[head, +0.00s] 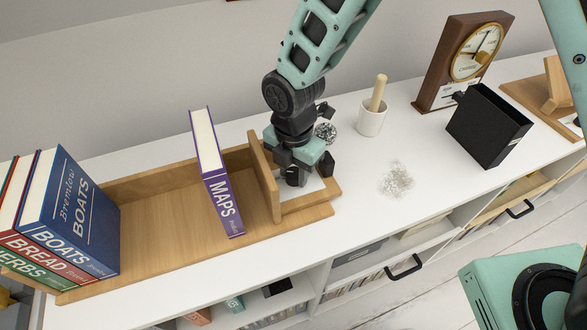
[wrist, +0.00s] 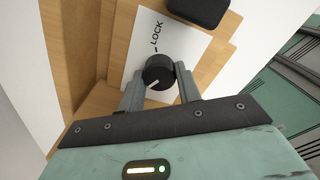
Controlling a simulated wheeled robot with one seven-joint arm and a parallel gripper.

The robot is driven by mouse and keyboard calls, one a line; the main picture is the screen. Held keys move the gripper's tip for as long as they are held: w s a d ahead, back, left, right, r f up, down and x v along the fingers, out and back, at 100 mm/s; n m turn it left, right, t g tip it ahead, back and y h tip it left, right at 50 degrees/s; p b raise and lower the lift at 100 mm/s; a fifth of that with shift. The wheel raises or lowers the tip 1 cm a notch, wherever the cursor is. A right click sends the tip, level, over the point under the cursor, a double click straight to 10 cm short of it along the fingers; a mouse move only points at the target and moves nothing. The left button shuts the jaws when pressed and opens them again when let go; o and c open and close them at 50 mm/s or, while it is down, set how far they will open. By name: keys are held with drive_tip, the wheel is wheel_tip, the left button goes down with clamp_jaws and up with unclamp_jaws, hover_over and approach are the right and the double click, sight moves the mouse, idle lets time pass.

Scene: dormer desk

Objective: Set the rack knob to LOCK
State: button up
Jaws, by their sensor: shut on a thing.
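The rack knob (wrist: 159,70) is a black round knob on a white plate (wrist: 183,45) in the wrist view. The plate carries the word LOCK (wrist: 157,33) with a short dark mark under it. The knob's white pointer line (wrist: 153,85) points toward the lower left, away from that mark. My gripper (wrist: 160,85) is shut on the knob, one finger on each side. In the head view my gripper (head: 298,178) is over the right end of the wooden rack (head: 165,195) and hides most of the knob.
A purple MAPS book (head: 217,180) leans in the rack, left of my gripper. Several books, including a blue BOATS book (head: 75,215), stand at the left end. A white mortar (head: 372,120), black box (head: 488,127) and clock (head: 465,62) stand to the right. Pale granules (head: 396,180) lie on the desk.

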sight(293, 172)
drive_tip(key=m, duration=0.6)
drive_tip(key=shift+w+m+p, duration=0.1)
drive_tip(key=shift+m+p, duration=0.2)
drive_tip(key=shift+p, duration=0.05)
drive_tip(key=m, duration=0.6)
drive_tip(key=shift+m, duration=0.3)
drive_tip(key=shift+w, duration=0.1)
idle(0.3)
drive_tip(key=o, duration=1)
drive_tip(key=shift+r, duration=0.1)
wheel_tip(293, 172, up, 17)
drive_tip(key=shift+r+b, duration=0.15)
drive_tip(key=shift+b, duration=0.15)
